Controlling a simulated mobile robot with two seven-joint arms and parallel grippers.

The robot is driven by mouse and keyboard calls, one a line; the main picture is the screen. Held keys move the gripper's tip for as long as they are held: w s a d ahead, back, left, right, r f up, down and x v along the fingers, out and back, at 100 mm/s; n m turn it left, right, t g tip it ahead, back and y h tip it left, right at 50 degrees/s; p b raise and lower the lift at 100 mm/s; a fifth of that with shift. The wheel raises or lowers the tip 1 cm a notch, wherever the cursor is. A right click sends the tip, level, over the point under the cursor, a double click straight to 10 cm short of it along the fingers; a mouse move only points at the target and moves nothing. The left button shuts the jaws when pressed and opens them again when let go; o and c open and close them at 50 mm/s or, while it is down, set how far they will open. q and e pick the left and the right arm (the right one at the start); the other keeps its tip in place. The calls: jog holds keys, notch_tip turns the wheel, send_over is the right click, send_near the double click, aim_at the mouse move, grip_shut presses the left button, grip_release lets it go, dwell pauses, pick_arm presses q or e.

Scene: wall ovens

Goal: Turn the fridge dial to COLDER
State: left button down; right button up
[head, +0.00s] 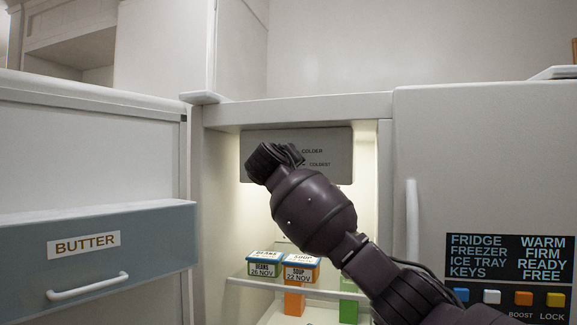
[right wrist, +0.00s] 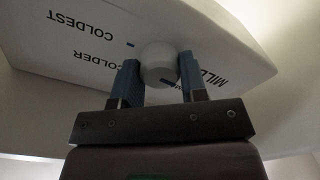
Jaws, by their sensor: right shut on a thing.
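The fridge dial (right wrist: 160,60) is a pale round knob on a light panel (right wrist: 70,50) in the right wrist view. The panel carries the words COLDEST, COLDER and MILD, upside down there, with MILD partly behind a finger. A small dark mark shows low on the knob; I cannot tell which setting it points to. My right gripper (right wrist: 158,72) is shut on the dial, with one blue finger on each side. In the head view my right gripper (head: 274,160) is at the panel (head: 335,160) inside the fridge and hides the dial. My left gripper is out of view.
The open fridge door (head: 90,130) with a BUTTER drawer (head: 90,265) stands at the left. Soup and beans boxes (head: 300,267) sit on a glass shelf below my arm. A closed door (head: 450,150) with a handle (head: 412,220) and buttons is at the right.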

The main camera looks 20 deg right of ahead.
jog(key=shift+m, duration=0.4)
jog(key=m+b, duration=0.5)
jog(key=m, duration=1.7)
jog(key=shift+h, duration=0.3)
jog(key=shift+m, duration=0.3)
